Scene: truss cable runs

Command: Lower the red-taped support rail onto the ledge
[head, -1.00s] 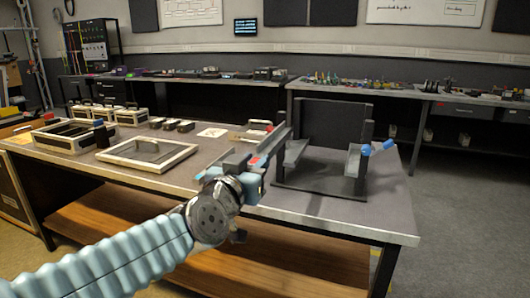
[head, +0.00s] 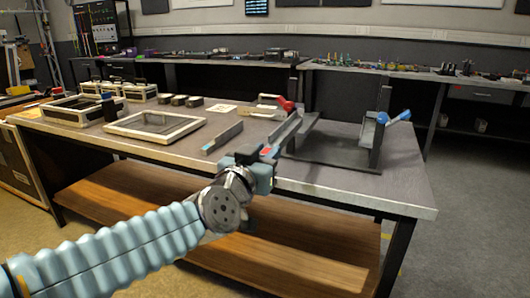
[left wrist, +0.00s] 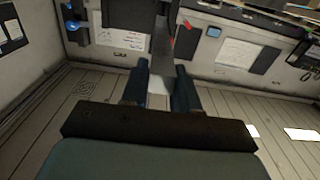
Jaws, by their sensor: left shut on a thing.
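My left gripper (head: 264,160) is shut on a grey support rail (head: 285,134) with a red tape patch (head: 266,151) close to the jaws. The rail slants up and away to the right over the table's front edge, beside a dark stand (head: 335,157). In the left wrist view the rail (left wrist: 163,45) runs out from between the two fingers (left wrist: 160,85). The stand has an upright post (head: 381,125) and a grey ledge (head: 369,131) on its right side. The rail partly hides the stand's left side, and I cannot tell whether they touch. My right gripper is not in view.
A red-ended part (head: 286,104) stands behind the rail, and a blue-ended part (head: 399,117) is at the right post. Another grey bar (head: 222,138) lies on the table. A framed tray (head: 150,125) and several boxes are left. The table's front right corner is clear.

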